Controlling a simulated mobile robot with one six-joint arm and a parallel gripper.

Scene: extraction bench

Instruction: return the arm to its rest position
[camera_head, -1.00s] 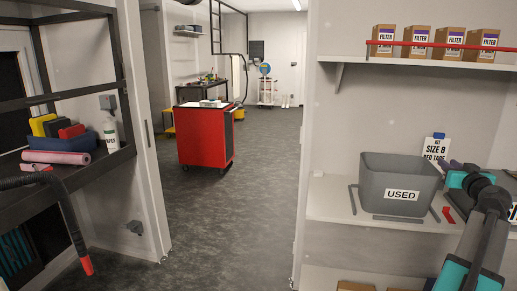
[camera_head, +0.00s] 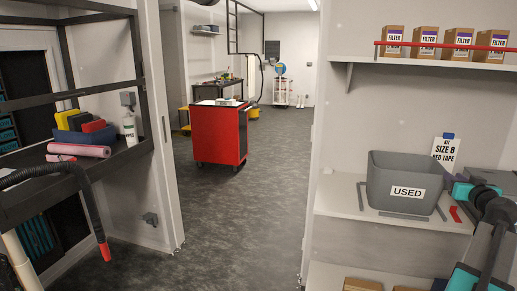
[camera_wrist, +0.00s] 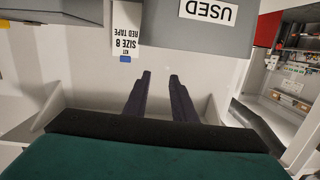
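My arm (camera_head: 490,210) shows at the right edge of the head view, teal and dark grey, folded beside the used bin. My gripper (camera_wrist: 160,76) shows in the wrist view as two dark fingers, parallel and apart, with nothing between them. In the head view its fingers are mostly hidden behind the arm. The fingers point toward the shelf wall, near the kit sign (camera_wrist: 126,28), which reads "SIZE 8 RED TAPE" and appears upside down there.
The grey used bin (camera_head: 403,170) stands on the right shelf (camera_head: 340,197), close to my arm. Filter boxes (camera_head: 425,40) line the upper shelf. A red cabinet (camera_head: 217,133) stands beyond the doorway; the floor (camera_head: 240,215) between is clear. A black hose (camera_head: 85,190) hangs at left.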

